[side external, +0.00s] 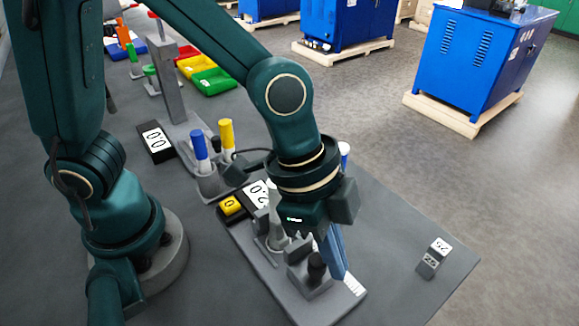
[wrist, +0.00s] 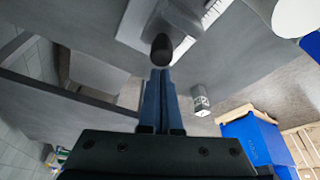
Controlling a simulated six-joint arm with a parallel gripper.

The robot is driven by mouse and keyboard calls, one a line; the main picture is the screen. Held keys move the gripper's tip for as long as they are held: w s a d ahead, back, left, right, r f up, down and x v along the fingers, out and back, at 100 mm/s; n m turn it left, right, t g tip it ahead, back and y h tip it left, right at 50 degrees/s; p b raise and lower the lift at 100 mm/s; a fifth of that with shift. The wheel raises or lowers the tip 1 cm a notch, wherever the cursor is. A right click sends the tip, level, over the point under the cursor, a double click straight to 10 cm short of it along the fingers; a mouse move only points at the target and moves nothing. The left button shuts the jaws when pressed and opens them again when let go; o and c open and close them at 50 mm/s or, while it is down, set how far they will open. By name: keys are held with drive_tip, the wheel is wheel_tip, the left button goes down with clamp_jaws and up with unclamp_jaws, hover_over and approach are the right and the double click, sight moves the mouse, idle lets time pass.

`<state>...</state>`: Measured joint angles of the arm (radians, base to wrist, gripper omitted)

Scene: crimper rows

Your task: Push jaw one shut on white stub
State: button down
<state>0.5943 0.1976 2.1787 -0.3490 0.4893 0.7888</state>
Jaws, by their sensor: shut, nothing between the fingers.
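My gripper (side external: 338,274) has its blue fingers shut and empty, pointing down beside the black knob (side external: 317,264) of the grey crimper fixture (side external: 285,298). In the wrist view the fingertips (wrist: 160,74) sit just below the same black knob (wrist: 162,49) in the picture; I cannot tell whether they touch it. Grey jaw blocks (side external: 299,249) stand on the fixture beside the knob, partly hidden by my gripper. A white-topped piece (side external: 344,148) shows behind my wrist. I cannot make out a white stub between the jaws, or how far they are closed.
A display reading 2.0 (side external: 258,194) and a yellow block (side external: 231,206) are at the fixture's far end. Blue (side external: 200,147) and yellow (side external: 227,135) handled tools stand behind. A small marked block (side external: 433,258) sits at right, with bare table between it and the fixture.

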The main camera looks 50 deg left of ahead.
drive_tip(key=shift+a, duration=0.15)
drive_tip(key=shift+s+a, duration=0.1)
drive_tip(key=shift+a, duration=1.75)
